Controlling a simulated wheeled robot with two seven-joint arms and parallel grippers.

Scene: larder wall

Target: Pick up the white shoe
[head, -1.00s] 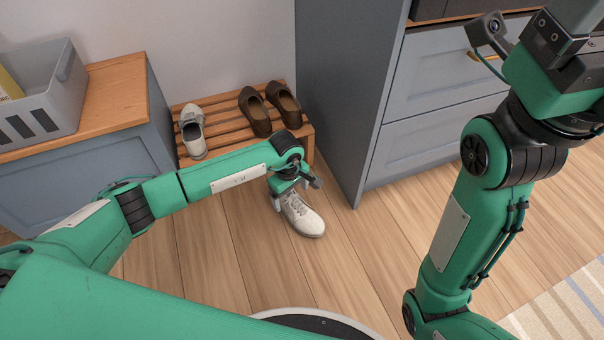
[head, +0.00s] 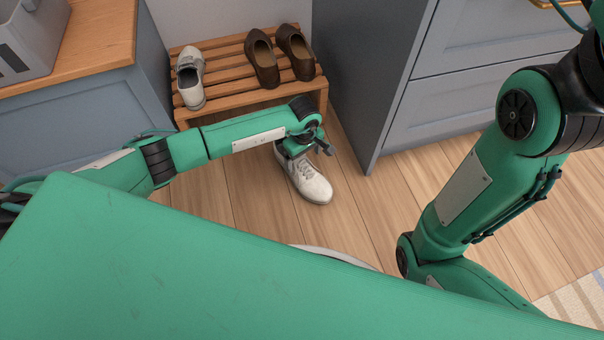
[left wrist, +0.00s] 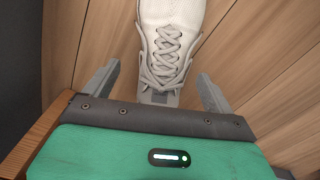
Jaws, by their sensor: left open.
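A white lace-up shoe (head: 312,186) stands on the wood floor in front of the shoe rack, its toe towards me. My left gripper (head: 293,150) is over its heel end, which the gripper and wrist partly hide in the head view. In the left wrist view the open fingers (left wrist: 157,88) stand apart, one on each side of the shoe's end, with laces (left wrist: 163,55) showing just ahead of them. I cannot tell whether they touch it. A second white shoe (head: 190,80) lies on the rack. My right gripper is out of view.
The slatted wooden rack (head: 230,93) holds the second white shoe and two brown shoes (head: 263,58). A blue-grey cabinet (head: 372,90) stands close on the right, and a wood-topped cabinet (head: 100,45) with a grey bin (head: 35,40) on the left. Floor right of the shoe is clear.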

